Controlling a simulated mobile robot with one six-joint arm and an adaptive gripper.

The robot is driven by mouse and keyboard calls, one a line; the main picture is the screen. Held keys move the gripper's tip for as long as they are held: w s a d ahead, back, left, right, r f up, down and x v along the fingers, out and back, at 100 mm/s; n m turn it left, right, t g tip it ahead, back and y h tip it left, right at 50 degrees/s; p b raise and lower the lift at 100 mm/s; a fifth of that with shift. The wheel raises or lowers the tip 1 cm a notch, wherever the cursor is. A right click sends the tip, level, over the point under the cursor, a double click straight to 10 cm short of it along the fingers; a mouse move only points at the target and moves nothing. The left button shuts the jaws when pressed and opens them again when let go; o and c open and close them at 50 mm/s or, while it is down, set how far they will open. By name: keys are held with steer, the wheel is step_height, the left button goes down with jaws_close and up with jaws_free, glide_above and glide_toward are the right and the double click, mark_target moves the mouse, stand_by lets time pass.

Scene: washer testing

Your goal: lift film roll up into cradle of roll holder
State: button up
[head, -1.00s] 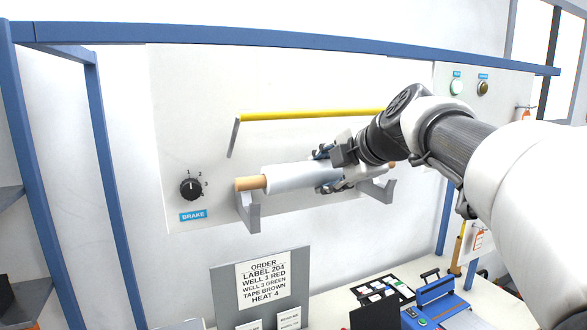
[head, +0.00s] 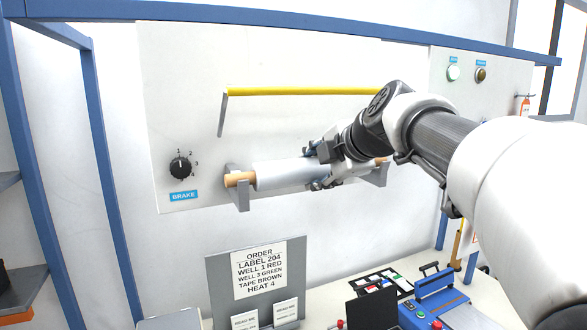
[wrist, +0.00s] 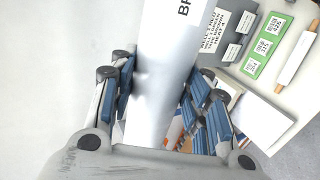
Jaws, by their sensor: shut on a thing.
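The film roll (head: 283,174) is a pale silvery cylinder with a tan core showing at both ends. It lies level along the roll holder, below the yellow bar. The core's left end overlaps the holder's left cradle arm (head: 243,197) and appears to lie in its notch. The right end is near the right cradle arm (head: 377,176), partly behind my gripper; I cannot tell if it is seated. My gripper (head: 320,168) is shut on the roll right of its middle. In the wrist view, the roll (wrist: 163,65) runs between my fingers (wrist: 165,95).
A yellow bar (head: 305,91) juts out above the roll. A black brake knob (head: 180,167) is on the panel at left. Below are the order board (head: 216,285) and a blue device (head: 437,300) on the bench. A blue frame beam (head: 300,38) crosses above.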

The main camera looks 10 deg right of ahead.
steer(key=o, duration=1.1)
steer(key=shift+r, duration=0.1)
steer(key=shift+o, duration=1.4)
steer(key=shift+s+d, duration=0.1)
steer(key=shift+o, duration=0.9)
steer(key=v, duration=1.2)
steer(key=s+f+m+g+h+b, duration=0.1)
steer(key=s+f+m+b, duration=0.4)
steer(key=f, duration=1.1)
steer(key=s+a+f+m+g+h+b, duration=0.1)
steer(key=s+f+m+g+b, duration=0.2)
steer(key=s+f+m, duration=0.6)
steer(key=s+f+m+g+h+b, duration=0.1)
steer(key=s+f+m+g+b, duration=0.1)
steer(key=s+f+m+b, duration=0.5)
steer(key=s+f, duration=0.3)
steer(key=f, duration=0.5)
steer(key=s+f, duration=0.3)
steer(key=f, duration=0.5)
steer(key=shift+f+m+g+h+b, duration=0.3)
steer(key=shift+f+g+h+b, duration=0.05)
steer(key=shift+f+g+h, duration=0.05)
